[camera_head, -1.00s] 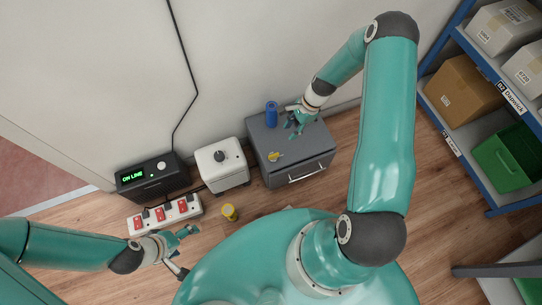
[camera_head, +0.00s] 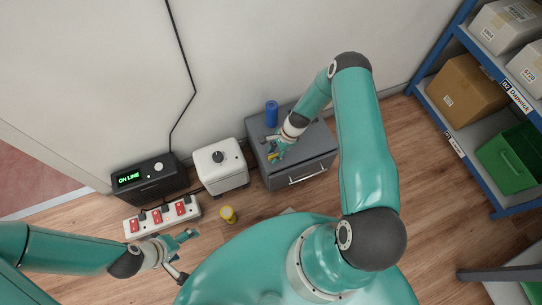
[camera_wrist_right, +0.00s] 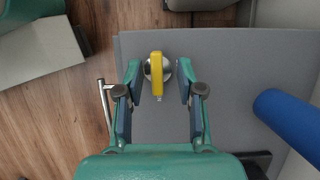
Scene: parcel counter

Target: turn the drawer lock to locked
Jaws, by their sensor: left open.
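The drawer lock shows in the right wrist view as a yellow lever (camera_wrist_right: 156,75) on a round metal base, set in the top of the grey drawer cabinet (camera_head: 317,150). The lever lies along the picture's vertical there. My right gripper (camera_wrist_right: 159,70) is open, with one finger on each side of the lever and visible gaps between. In the head view my right gripper (camera_head: 273,154) is over the cabinet top and hides most of the lock. My left gripper (camera_head: 188,256) is open and empty at lower left, near the power strip.
A blue cylinder (camera_head: 271,113) stands at the back of the cabinet top, close to my right wrist. A white box with a dark knob (camera_head: 219,165), a black box with a green display (camera_head: 150,181) and a power strip (camera_head: 163,217) are to the left. Shelving (camera_head: 450,125) is at right.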

